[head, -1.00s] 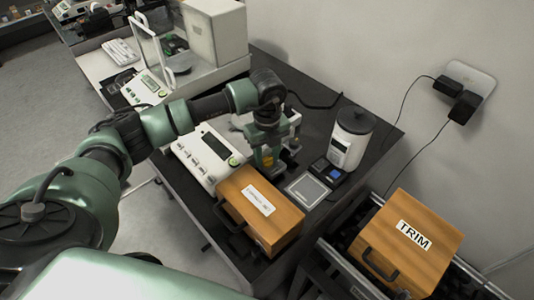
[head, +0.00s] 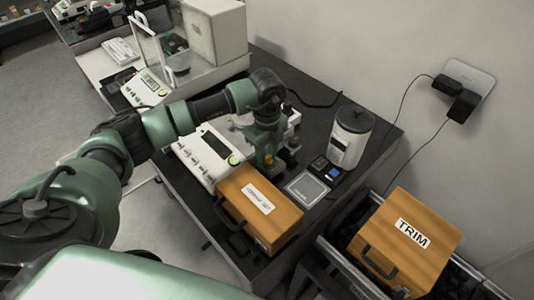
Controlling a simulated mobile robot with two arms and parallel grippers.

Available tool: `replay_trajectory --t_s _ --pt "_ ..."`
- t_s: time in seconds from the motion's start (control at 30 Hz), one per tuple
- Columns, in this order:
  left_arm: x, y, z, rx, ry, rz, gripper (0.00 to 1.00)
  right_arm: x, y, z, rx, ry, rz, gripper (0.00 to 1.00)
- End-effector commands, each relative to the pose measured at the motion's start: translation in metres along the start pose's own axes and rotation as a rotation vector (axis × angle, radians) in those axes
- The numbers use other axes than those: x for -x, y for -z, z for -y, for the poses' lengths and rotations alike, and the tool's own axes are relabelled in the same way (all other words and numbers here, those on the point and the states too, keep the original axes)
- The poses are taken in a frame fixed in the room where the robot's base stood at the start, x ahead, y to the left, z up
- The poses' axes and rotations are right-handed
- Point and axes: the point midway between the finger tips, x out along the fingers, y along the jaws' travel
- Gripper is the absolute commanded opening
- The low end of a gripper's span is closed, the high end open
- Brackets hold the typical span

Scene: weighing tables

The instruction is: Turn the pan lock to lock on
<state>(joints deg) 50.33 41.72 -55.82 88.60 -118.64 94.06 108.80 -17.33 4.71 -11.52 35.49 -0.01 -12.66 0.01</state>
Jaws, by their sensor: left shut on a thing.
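My left gripper (head: 265,166) points down beside the white mechanism (head: 293,117) behind the balance with the green button (head: 208,156). It is shut on a small part there, which I take to be the pan lock. The fingers and wrist hide most of that part, so its lock position cannot be read. My right gripper is not in view.
A wooden box (head: 272,228) with a label stands close in front of my gripper. A small scale with a square pan (head: 307,189) and a white canister (head: 345,148) stand to the right. A wooden TRIM box (head: 435,220) sits lower right.

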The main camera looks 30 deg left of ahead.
Motion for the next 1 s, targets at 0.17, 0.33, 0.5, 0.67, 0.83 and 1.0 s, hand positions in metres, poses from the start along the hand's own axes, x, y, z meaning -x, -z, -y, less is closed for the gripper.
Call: replay_trajectory --t_s 0.17,0.33,0.5,0.67,0.83,1.0 --pt "0.001 -0.001 0.001 0.002 0.003 0.002 0.33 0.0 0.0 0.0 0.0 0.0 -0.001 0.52" --pt "0.001 -0.001 0.001 0.001 0.002 0.001 0.39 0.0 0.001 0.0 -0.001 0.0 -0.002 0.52" --pt "0.001 -0.001 0.001 0.0 0.002 0.0 0.39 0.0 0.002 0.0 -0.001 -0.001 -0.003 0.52" --pt "0.015 0.0 0.002 -0.002 0.006 0.0 0.39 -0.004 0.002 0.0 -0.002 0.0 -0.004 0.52" --pt "0.045 -0.001 0.002 -0.001 0.007 0.001 0.39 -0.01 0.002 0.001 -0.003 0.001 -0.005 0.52" --pt "0.069 -0.001 0.001 0.0 0.005 0.002 0.39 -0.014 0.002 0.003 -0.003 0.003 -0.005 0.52"
